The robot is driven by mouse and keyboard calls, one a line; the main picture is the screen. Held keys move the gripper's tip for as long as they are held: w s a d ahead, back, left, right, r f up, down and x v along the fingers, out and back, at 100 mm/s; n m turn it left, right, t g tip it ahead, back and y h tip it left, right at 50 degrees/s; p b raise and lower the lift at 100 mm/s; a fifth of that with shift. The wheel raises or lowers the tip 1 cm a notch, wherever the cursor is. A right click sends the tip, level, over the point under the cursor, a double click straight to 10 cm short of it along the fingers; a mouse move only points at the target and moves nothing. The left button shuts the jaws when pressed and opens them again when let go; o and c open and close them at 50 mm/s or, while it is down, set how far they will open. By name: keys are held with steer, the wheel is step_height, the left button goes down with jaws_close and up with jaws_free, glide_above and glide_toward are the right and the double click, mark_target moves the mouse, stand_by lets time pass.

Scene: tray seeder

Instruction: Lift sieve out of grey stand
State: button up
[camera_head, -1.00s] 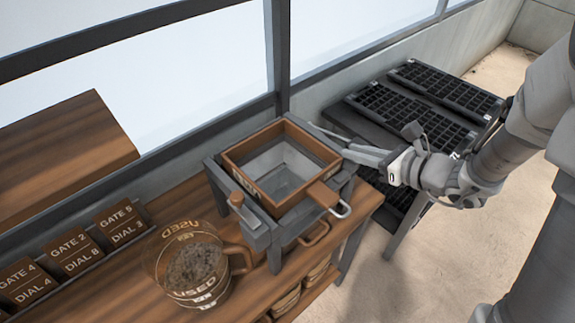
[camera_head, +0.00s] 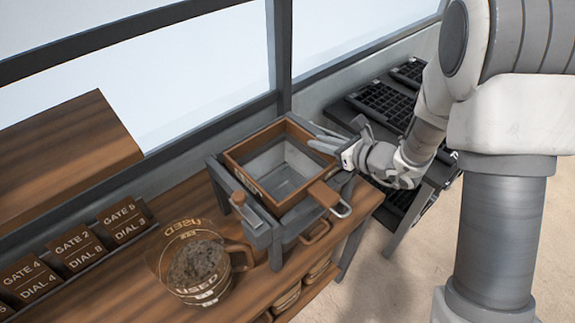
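The sieve (camera_head: 236,165) is a square brown wooden frame with a pale inside and a short wooden handle (camera_head: 325,195) at its front right. It sits in the top of the grey stand (camera_head: 262,237) on the wooden bench. My gripper (camera_head: 318,142) is at the right back side of the sieve, its grey fingers pointing left at the frame's right rim. The fingers look slightly parted, but whether they touch or straddle the rim is too small to tell.
A clear jug (camera_head: 200,265) marked USED, with dark grains in it, stands left of the stand. Brown gate and dial cards (camera_head: 75,250) stand in a rack at the left. Black seed trays (camera_head: 380,107) lie on a dark table behind my arm. A window frame runs behind the bench.

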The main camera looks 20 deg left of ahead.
jaws_close()
steer(key=shift+r, duration=0.1)
stand_by(1.2)
